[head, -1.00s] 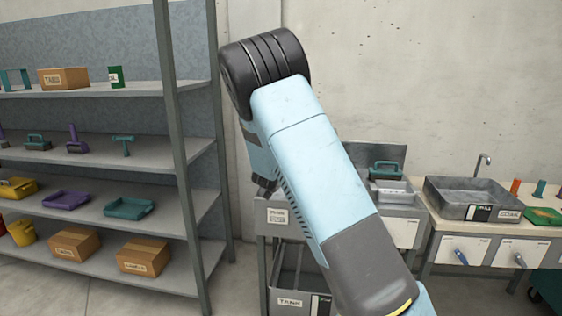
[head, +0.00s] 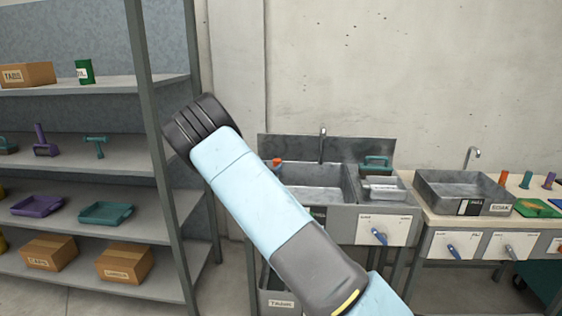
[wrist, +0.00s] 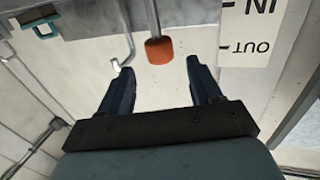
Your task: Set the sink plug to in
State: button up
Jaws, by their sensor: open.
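The plug control is an orange knob (wrist: 160,51) on a grey rod. It shows inverted in the wrist view, just beyond and between my fingertips, apart from both. A white label (wrist: 248,35) with IN and OUT is beside it; the knob is about level with the OUT mark. In the head view a small orange knob (head: 277,162) shows at the back left of the grey sink (head: 345,183). My gripper (wrist: 160,75) is open and empty. In the head view my arm hides it. The drain is not visible.
A tap (head: 322,143) rises at the sink's back, and its spout (wrist: 124,52) is close to one finger in the wrist view. A teal-handled item (head: 376,164) is to the right. A shelf rack (head: 163,150) stands left. A second basin (head: 463,186) is farther right.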

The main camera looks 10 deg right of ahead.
aim_at(279, 160)
jog(key=x, duration=0.8)
jog(key=shift+w+d, duration=0.2)
jog(key=shift+w, duration=0.1)
jog(key=shift+c, duration=0.5)
grip_shut()
jog(key=shift+f, duration=0.1)
